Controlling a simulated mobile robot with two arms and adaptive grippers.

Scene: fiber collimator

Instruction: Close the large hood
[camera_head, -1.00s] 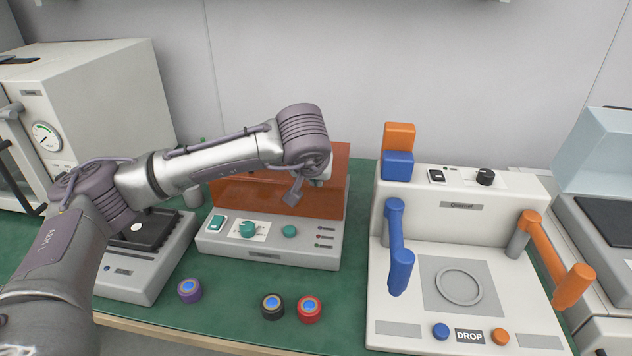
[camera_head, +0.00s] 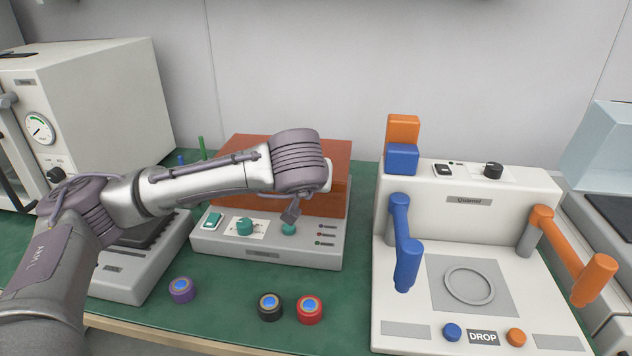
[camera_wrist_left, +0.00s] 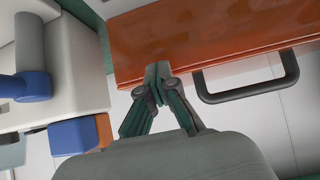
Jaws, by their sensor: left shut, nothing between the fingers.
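The orange hood (camera_head: 333,193) is on the white device (camera_head: 325,255) in the middle of the bench. My left arm hides much of it, and I cannot tell whether it is fully down. In the left wrist view, the orange hood (camera_wrist_left: 215,35) fills the top, with a dark handle (camera_wrist_left: 245,92) along its edge. My left gripper (camera_head: 290,213) is shut and empty, in front of the hood in the head view. In the left wrist view, its fingertips (camera_wrist_left: 158,72) are at the hood's edge, left of the handle; contact is unclear. My right gripper is not in view.
A white machine with blue (camera_head: 406,245) and orange (camera_head: 570,250) levers stands right. A pale-blue cover (camera_head: 605,150) is far right; a gauge cabinet (camera_head: 90,110) is left.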

